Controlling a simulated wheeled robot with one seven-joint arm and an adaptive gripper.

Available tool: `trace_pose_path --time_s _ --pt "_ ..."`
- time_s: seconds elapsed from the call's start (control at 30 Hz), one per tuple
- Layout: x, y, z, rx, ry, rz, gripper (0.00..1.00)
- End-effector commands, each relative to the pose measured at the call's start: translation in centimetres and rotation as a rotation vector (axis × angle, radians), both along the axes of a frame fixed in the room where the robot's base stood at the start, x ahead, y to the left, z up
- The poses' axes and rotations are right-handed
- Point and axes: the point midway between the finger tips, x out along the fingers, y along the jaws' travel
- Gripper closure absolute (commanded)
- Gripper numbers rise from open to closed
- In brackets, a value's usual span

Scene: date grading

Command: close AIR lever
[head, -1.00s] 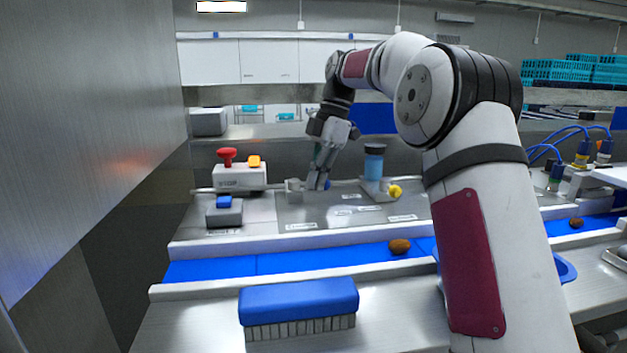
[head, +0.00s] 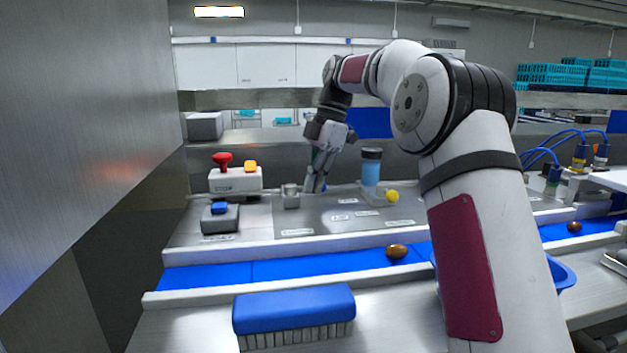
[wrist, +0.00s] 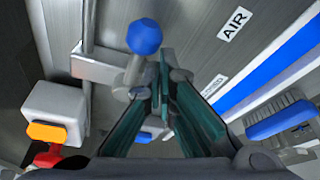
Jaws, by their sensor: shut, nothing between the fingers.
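The AIR lever shows in the wrist view as a blue round knob (wrist: 144,37) on a short metal stem (wrist: 131,74). The AIR label (wrist: 234,23) lies on the panel to its right. My gripper (wrist: 164,62) is shut and empty, its teal fingers just right of the stem and below the knob in the picture. I cannot tell whether they touch. In the head view my gripper (head: 314,188) is low over the back of the panel, right of a small metal block (head: 290,197). The lever is mostly hidden there by my fingers.
A box with a red stop button (head: 222,160) and an orange button (head: 250,165) stands left. A blue-button box (head: 220,217) is before it. A blue belt (head: 290,268) and brush (head: 294,308) lie in front.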

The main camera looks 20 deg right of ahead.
Motion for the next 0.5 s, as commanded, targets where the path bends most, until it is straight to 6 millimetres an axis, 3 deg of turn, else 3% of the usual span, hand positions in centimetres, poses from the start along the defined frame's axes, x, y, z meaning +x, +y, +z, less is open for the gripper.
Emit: trace_pose_path --time_s 0.17,0.5 --pt "0.1 -0.3 1.0 -0.001 -0.002 -0.001 1.00" --pt "0.4 -1.6 5.1 0.000 -0.002 -0.001 1.00"
